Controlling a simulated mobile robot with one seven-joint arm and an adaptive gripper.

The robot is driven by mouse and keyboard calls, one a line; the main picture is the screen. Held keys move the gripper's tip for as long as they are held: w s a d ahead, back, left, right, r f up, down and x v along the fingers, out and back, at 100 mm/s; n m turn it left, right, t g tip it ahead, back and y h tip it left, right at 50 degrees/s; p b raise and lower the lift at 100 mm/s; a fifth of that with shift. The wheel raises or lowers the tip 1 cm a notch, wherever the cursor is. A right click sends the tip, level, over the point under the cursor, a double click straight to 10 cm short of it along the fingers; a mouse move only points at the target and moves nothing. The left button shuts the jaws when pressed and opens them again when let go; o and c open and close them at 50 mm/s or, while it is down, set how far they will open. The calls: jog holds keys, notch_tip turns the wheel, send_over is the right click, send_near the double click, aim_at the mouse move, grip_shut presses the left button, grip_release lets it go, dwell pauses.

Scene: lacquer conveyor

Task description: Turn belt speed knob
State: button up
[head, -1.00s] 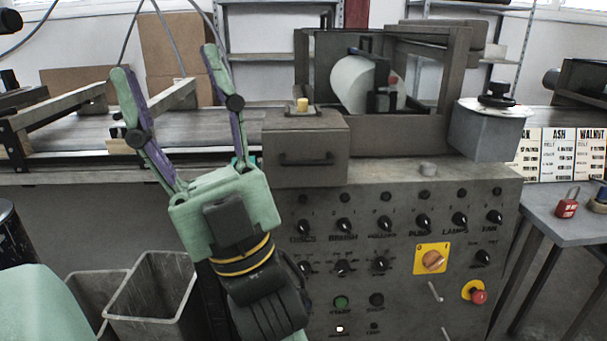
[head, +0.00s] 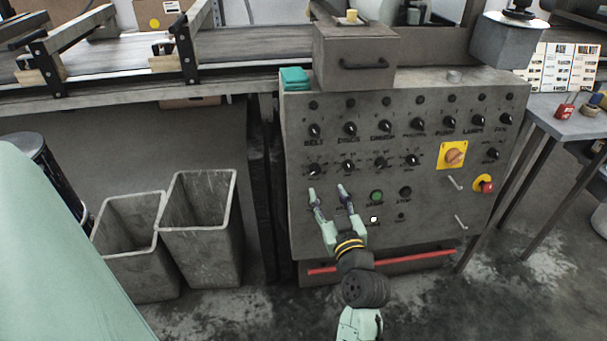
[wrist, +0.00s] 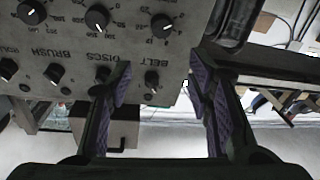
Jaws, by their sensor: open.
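The belt speed knob (head: 313,170) is the black dial with a white pointer and a number scale, in the left column of the grey panel (head: 340,235). The small BELT switch (head: 314,131) is above it. In the wrist view, which is upside down, the speed knob (wrist: 162,25) is near the top and the BELT switch (wrist: 151,80) is below it. My gripper (head: 327,192) is open and empty, with its fingertips just below the speed knob in the head view. In the wrist view my fingers (wrist: 160,85) appear on either side of the BELT switch. Neither seems to touch a knob.
More knobs, a yellow-plated orange switch (head: 454,154), a green button (head: 376,197) and a red emergency stop (head: 484,185) share the panel. A red bar (head: 385,262) runs along its foot. Grey bins (head: 200,225) stand to the left. A side table (head: 550,115) is at right.

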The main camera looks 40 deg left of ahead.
aim_at(316, 171)
jog(key=p+x, duration=0.1)
jog(key=x, duration=0.2)
jog(key=f+x, duration=0.1)
jog(key=x, duration=0.2)
jog(key=f+p+x, duration=0.1)
jog(key=x, duration=0.3)
jog(key=shift+w+a+p, duration=0.1)
jog(key=shift+p, duration=0.2)
grip_shut()
